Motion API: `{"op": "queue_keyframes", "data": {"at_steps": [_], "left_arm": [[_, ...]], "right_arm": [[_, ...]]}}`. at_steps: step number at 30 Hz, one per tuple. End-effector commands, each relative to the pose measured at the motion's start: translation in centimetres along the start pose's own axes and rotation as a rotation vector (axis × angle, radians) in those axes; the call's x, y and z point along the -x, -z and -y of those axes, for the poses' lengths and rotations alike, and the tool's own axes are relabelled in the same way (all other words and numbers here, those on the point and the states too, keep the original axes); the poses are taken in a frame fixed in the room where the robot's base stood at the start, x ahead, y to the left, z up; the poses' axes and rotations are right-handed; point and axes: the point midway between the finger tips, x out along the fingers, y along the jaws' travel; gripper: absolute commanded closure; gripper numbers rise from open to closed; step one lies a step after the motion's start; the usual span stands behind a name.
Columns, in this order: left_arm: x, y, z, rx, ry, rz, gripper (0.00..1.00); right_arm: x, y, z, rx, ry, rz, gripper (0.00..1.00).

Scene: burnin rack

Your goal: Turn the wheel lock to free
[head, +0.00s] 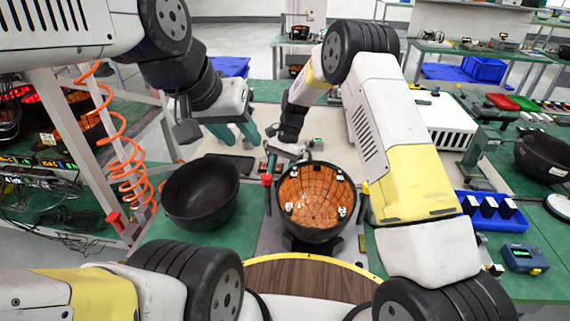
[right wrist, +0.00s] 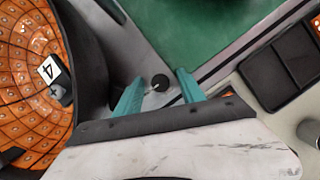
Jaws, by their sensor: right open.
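A bowl lined with orange tiles (head: 315,200) sits on a stand in the middle of the head view; its edge also shows in the right wrist view (right wrist: 25,65). A red-topped post (head: 267,180) stands at its left side. In the right wrist view a small round black knob (right wrist: 160,82) with a thin pale stem shows between the teal fingertips of my right gripper (right wrist: 160,90). The gripper is open beside the bowl; contact with the knob cannot be told. I cannot tell which part is the wheel lock. My left gripper (head: 238,134) is open and empty above the bench.
An empty black bowl (head: 200,192) stands left of the lined bowl. A blue tray (head: 490,212) with black blocks and a small blue meter (head: 524,258) lie at the right. An orange coiled hose (head: 125,150) hangs at the left rack.

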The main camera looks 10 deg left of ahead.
Motion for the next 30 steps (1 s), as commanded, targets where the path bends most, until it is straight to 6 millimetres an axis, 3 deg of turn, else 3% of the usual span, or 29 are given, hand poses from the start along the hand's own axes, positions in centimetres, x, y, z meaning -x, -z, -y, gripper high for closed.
{"op": "queue_keyframes", "data": {"at_steps": [3, 10, 20, 30], "left_arm": [[0.00, 0.00, 0.00, 0.000, 0.000, 0.000, 0.64], [0.00, 0.00, 0.00, 0.000, 0.000, 0.000, 0.64], [0.00, 0.00, 0.00, 0.000, 0.000, 0.000, 0.64], [0.00, 0.00, 0.00, 0.000, 0.000, 0.000, 0.64]], "right_arm": [[0.02, -0.01, 0.00, 0.000, 0.000, 0.000, 0.55], [0.05, 0.00, 0.00, 0.000, 0.000, 0.000, 1.00], [0.09, 0.00, 0.03, 0.022, -0.009, 0.000, 1.00], [0.07, -0.01, 0.15, 0.202, -0.084, 0.000, 1.00]]}}
